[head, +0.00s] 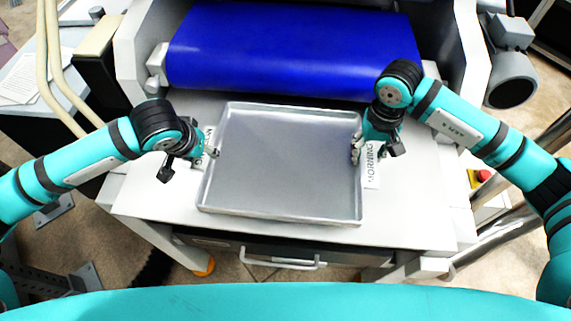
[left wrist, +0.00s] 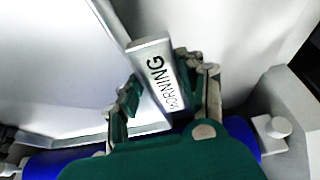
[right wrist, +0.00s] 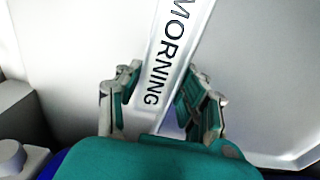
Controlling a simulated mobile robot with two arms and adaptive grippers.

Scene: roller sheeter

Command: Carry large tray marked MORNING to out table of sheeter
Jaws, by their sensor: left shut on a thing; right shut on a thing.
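The large tray (head: 285,165) is a shallow grey metal pan with raised rims. It is over the white table of the sheeter (head: 160,205), in front of the blue belt; whether it touches the table is unclear. My left gripper (head: 212,148) is shut on its left rim, beside a MORNING label that shows in the left wrist view (left wrist: 157,80). My right gripper (head: 358,150) is shut on the right rim, where another MORNING label (head: 371,165) shows. In the right wrist view that label (right wrist: 165,60) runs between the fingers.
The blue belt roller (head: 290,50) lies behind the tray. A drawer handle (head: 280,264) is on the table's front. A red emergency button (head: 484,175) stands at the right. White table surface is free on both sides of the tray.

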